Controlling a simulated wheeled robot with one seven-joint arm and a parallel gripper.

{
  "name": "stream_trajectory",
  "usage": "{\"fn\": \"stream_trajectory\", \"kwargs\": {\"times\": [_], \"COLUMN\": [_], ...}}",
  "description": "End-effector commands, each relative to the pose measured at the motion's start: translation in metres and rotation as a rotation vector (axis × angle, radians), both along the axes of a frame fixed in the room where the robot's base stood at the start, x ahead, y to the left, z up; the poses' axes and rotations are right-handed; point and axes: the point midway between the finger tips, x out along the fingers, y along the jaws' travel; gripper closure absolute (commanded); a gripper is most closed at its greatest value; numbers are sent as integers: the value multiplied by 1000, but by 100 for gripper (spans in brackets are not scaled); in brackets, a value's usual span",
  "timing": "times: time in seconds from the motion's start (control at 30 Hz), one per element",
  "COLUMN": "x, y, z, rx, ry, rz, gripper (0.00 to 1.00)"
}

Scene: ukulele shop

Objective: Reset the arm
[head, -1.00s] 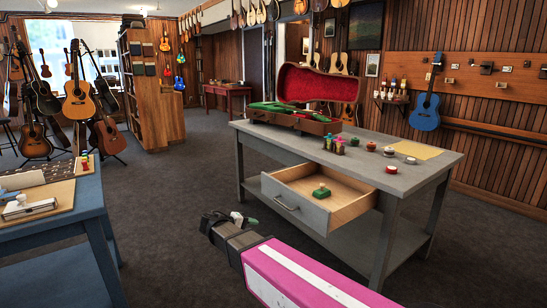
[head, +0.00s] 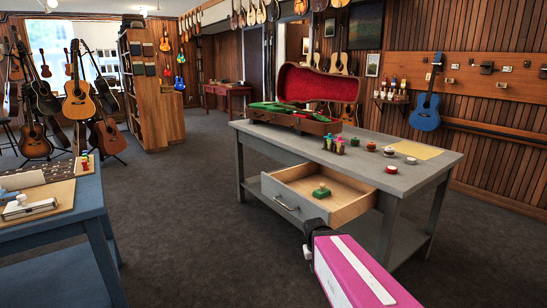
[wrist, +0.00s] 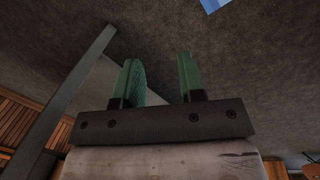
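My gripper (wrist: 157,80) shows in the wrist view with its two green fingers apart and nothing between them. Dark grey floor lies beyond the fingertips. In the head view my pink and white arm reaches in from the bottom edge, in front of the grey table's open drawer. The gripper itself is not clearly seen there. A grey table leg (wrist: 62,110) passes to the left of the fingers in the wrist view.
The grey table (head: 420,176) has an open drawer (head: 283,201) holding a green object (head: 321,192). A red-lined case (head: 306,86), small bottles and round tins are on top. A blue table (head: 62,230) stands at left. Carpet between the tables is clear.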

Motion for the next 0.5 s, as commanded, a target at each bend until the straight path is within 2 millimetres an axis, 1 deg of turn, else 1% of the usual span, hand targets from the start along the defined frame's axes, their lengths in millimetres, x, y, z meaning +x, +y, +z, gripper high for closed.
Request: {"fn": "stream_trajectory", "kwargs": {"times": [0.03, 0.17, 0.3, 0.5], "x": [-8, -15, -17, -16], "y": [-8, -17, -20, -20], "z": [0, -1, -1, -1], "rx": [37, 110, 142, 145], "ry": [-4, -17, -25, -25], "rz": [-28, -77, -96, -97], "gripper": [64, 64, 64, 64]}}
